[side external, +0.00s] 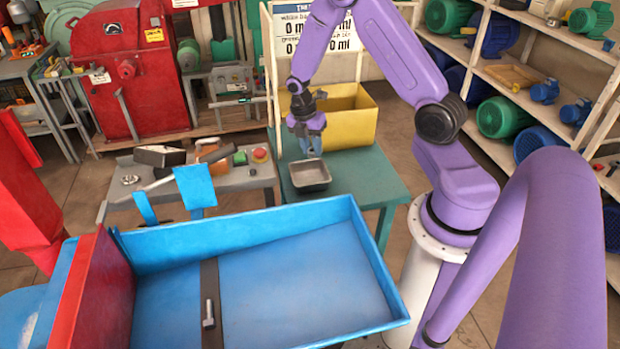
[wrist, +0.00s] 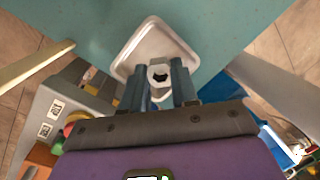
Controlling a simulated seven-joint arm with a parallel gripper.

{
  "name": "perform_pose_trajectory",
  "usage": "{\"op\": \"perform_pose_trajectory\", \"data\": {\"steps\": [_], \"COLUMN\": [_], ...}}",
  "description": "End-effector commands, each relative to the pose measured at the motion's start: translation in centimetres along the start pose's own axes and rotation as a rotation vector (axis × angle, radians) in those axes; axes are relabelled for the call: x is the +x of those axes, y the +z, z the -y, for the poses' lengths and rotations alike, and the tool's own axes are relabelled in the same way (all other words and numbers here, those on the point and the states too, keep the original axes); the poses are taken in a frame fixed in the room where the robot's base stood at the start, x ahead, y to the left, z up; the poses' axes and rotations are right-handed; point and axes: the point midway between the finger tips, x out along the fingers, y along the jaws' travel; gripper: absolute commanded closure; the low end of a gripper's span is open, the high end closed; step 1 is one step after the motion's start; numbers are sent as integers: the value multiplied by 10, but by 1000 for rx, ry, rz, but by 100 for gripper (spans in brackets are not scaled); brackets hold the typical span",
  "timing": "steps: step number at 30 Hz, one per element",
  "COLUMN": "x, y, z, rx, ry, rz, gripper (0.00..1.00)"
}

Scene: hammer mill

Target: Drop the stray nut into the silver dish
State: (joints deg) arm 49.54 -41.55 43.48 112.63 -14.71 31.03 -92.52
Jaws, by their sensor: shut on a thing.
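The silver dish (side external: 310,175) is a shallow metal tray on the green table, below my gripper. It also shows in the wrist view (wrist: 142,45), under and beyond the fingers. My gripper (side external: 309,150) points down above the dish. In the wrist view my gripper (wrist: 159,82) is shut on the nut (wrist: 159,69), a grey metal ring with a dark hole, held between the blue fingertips. The nut overlaps the dish in that view. In the side external view the nut is too small to make out.
The green table (side external: 365,172) has bare room right of the dish. A yellow bin (side external: 350,125) stands behind it. A grey bench (side external: 250,178) with a hammer (side external: 160,156) and buttons is at left. A large blue tray (side external: 290,280) fills the foreground.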

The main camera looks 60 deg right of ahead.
Motion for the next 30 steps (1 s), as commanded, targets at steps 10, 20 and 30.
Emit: {"op": "perform_pose_trajectory", "data": {"steps": [10, 20, 30], "x": [0, -22, -90], "y": [0, 0, 0], "z": [0, -1, -1], "rx": [0, 2, 1], "ry": [0, 4, 7], "rz": [0, 1, 2], "gripper": [42, 42, 42]}}
